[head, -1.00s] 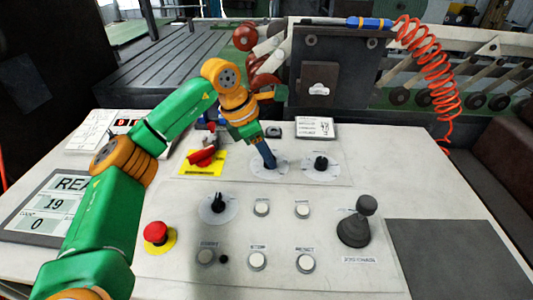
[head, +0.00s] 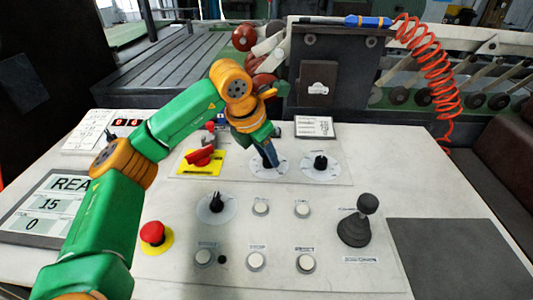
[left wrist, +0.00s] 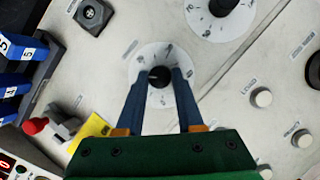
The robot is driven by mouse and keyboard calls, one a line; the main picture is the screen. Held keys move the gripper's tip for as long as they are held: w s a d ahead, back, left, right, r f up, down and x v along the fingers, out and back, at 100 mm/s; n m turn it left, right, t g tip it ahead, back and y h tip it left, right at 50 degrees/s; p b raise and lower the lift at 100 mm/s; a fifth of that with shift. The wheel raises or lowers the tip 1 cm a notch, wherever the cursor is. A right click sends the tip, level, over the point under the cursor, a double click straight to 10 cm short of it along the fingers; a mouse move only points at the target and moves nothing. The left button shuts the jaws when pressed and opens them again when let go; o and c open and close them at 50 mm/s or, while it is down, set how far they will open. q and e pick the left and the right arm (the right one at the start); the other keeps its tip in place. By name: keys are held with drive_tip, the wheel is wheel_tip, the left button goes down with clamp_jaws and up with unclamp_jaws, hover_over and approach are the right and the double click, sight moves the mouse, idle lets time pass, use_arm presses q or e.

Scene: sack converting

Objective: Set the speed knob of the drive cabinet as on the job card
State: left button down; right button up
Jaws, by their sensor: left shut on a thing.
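My left gripper (head: 267,163) reaches down onto the middle of the panel, shut on a dark knob that it mostly hides in the head view. In the left wrist view the round black knob (left wrist: 160,76) sits between the two blue fingers (left wrist: 160,92), over a white dial disc (left wrist: 148,58). The dial's figures are too small to read surely. A small white card (head: 315,127) stands behind the dials, its print unreadable. The screen (head: 45,207) at left shows "REA", 15 and 0. My right gripper is not in view.
A second dial knob (head: 320,163) is close on the right, and a red switch on a yellow plate (head: 200,160) on the left. In front are another knob (head: 216,202), several white buttons, a red emergency button (head: 153,233) and a joystick (head: 358,222).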

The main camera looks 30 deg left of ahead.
sight(259, 172)
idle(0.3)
use_arm(q)
drive_tip(key=c, duration=0.5)
unclamp_jaws()
drive_tip(key=shift+c, duration=0.2)
drive_tip(key=v, duration=0.7)
